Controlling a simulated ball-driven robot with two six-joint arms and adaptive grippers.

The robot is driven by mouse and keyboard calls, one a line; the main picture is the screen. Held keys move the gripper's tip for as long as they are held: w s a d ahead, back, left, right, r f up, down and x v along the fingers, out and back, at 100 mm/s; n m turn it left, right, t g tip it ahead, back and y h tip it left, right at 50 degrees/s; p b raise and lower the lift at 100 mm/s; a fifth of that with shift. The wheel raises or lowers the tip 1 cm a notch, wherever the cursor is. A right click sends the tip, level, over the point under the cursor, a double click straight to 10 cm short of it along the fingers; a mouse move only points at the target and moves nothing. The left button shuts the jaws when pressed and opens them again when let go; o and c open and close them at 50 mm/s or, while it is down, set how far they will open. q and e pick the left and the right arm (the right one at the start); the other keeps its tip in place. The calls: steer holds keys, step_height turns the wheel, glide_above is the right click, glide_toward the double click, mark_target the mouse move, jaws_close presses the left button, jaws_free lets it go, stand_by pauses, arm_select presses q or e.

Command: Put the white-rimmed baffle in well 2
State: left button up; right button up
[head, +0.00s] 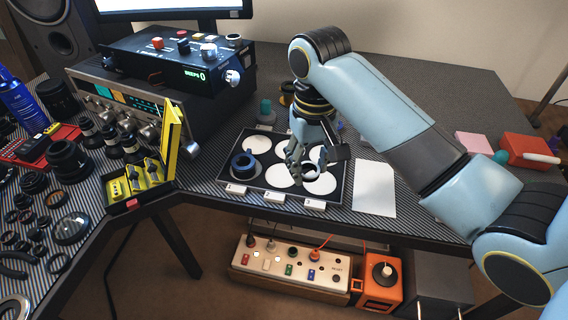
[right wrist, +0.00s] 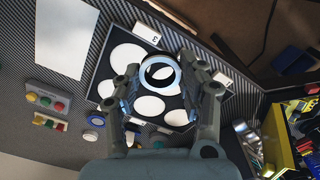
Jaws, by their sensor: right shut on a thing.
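The white-rimmed baffle (right wrist: 160,73) is a ring with a pale rim and a dark inside. My right gripper (right wrist: 157,85) is shut on it, with a finger on either side. In the head view my right gripper (head: 305,160) hangs over the right part of the black tray (head: 225,181), fingers pointing down. The tray has several white round wells and numbered tags along its front. In the wrist view the baffle overlaps a white well, and its height above the tray cannot be judged. The gripper partly hides the wells. My left gripper is not in view.
Equipment boxes (head: 165,60) stand behind left. The table's front edge is close to the tray.

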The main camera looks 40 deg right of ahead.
steer(key=b, duration=0.3)
glide_above(282, 174)
step_height(282, 174, down, 7)
steer(key=shift+r, duration=0.1)
steer(key=shift+f, duration=1.95)
steer(key=shift+f, duration=0.1)
steer(key=o, duration=0.8)
steer(key=shift+c, duration=0.2)
step_height(282, 174, up, 12)
steer(key=p, duration=0.1)
steer(key=shift+p, duration=0.3)
